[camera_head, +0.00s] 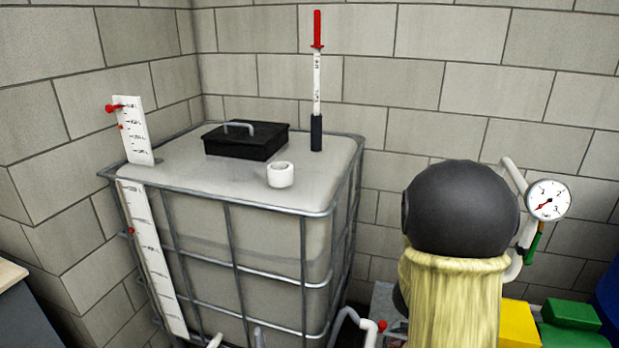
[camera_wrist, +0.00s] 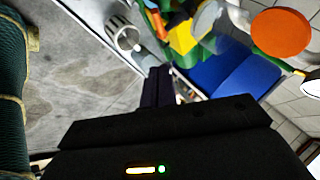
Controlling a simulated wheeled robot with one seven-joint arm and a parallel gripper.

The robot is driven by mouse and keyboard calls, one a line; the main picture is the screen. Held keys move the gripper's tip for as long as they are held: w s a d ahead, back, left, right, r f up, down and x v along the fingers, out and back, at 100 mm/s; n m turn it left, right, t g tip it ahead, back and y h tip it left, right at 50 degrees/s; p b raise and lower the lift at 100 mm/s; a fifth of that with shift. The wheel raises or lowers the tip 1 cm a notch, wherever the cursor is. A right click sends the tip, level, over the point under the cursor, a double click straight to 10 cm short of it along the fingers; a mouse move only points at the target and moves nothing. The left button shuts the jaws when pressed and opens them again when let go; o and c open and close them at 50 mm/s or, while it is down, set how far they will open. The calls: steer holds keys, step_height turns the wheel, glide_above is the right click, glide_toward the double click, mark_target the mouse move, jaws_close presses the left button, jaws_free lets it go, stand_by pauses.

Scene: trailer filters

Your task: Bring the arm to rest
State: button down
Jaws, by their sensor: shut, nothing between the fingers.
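My gripper (camera_wrist: 159,80) shows in the wrist view as two dark fingers close together beyond the black wrist body. It is shut and empty. Nothing touches the fingertips as far as I can see. The wrist view is tilted, with grey floor on the left and coloured objects at the upper right. In the head view I cannot make out my gripper.
A caged tank (camera_head: 240,185) stands left of centre in the head view, with a black box (camera_head: 245,145), a white ring (camera_head: 280,175) and a red-topped stick (camera_head: 317,80). A gauge (camera_head: 548,200) is right. The wrist view shows blue bins (camera_wrist: 235,75) and an orange disc (camera_wrist: 281,33).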

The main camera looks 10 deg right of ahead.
steer(key=w+a+r+n+t+y+p, duration=0.2)
steer(key=w+a+r+n+y+p, duration=0.15)
steer(key=a+n, duration=0.4)
steer(key=w+a+r+n+t+y+p, duration=0.2)
steer(key=a+r+n+t+y, duration=0.15)
steer(key=a+n, duration=0.45)
steer(key=s+a+r+n+g+y+p, duration=0.1)
steer(key=s+a+r+n+g+p, duration=0.3)
steer(key=s+a+n, duration=0.5)
steer(key=shift+r+n+p, duration=0.3)
steer(key=shift+r+n, duration=0.55)
steer(key=shift+n, duration=0.4)
steer(key=shift+s, duration=0.1)
